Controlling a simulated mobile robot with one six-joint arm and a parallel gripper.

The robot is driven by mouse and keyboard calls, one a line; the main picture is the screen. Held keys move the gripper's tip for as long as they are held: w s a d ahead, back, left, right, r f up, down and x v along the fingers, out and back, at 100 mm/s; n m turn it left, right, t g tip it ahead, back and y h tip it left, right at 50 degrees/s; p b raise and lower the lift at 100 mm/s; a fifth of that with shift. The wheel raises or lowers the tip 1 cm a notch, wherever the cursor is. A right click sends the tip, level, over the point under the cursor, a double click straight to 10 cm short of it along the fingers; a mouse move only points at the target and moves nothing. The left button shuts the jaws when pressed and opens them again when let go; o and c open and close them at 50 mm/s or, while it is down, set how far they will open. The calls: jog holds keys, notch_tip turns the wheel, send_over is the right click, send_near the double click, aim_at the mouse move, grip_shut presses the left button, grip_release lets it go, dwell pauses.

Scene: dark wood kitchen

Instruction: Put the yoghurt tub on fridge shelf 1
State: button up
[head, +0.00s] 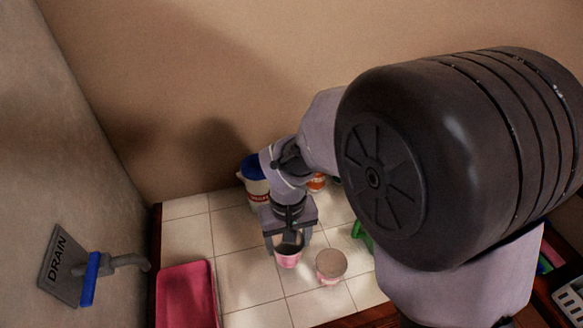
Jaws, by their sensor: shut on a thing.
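My gripper (288,243) points down over the white tiled counter and is shut on a small pink tub, which looks like the yoghurt tub (287,259). The tub sits between the two fingers, its dark top partly covered by the gripper. I cannot tell whether its base touches the tiles. A second round tub with a beige top and pink side (331,266) stands just to the right, apart from the gripper. No fridge or shelf shows in this view.
A white container with a blue lid (254,178) stands behind my gripper, near the wall. An orange item (317,182) and a green item (362,236) are partly hidden by my arm. A pink-red board (187,295) lies at left. A blue-handled tap (91,278) and DRAIN sign (61,262) are on the left wall.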

jog(key=shift+w+d+f, duration=0.1)
jog(key=shift+w+d, duration=0.05)
jog(key=shift+w, duration=0.45)
jog(key=shift+w+d+f, duration=0.1)
jog(key=shift+w, duration=0.5)
jog(key=shift+w+d+f+b, duration=0.1)
jog(key=shift+w+f+b, duration=0.15)
jog(key=shift+f+b, duration=0.45)
jog(key=shift+w+f+b, duration=0.25)
jog(key=shift+f+b, duration=0.05)
jog(key=shift+f, duration=0.7)
jog(key=shift+f, duration=0.15)
jog(key=o, duration=1.5)
